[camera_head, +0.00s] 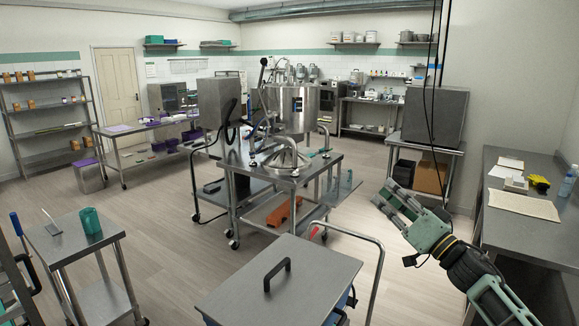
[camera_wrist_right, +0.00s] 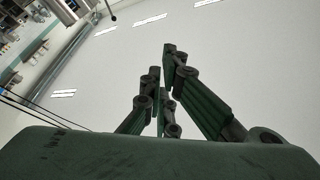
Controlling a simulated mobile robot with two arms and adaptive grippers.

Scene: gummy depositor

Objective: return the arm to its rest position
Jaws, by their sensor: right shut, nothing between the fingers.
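My right arm comes in from the lower right of the head view, and its green gripper (camera_head: 386,200) is raised in free air in front of the grey box on the cart. The gripper is shut and holds nothing. In the right wrist view its fingers (camera_wrist_right: 168,75) point toward the white ceiling, with their tips close together. My left gripper does not show in either view.
A lidded steel cart (camera_head: 285,285) stands at the front middle. A small table (camera_head: 68,245) with a green cup (camera_head: 90,221) is at left. A steel counter (camera_head: 520,232) runs along the right. A kettle (camera_head: 292,108) stands mid-room. Open floor lies between.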

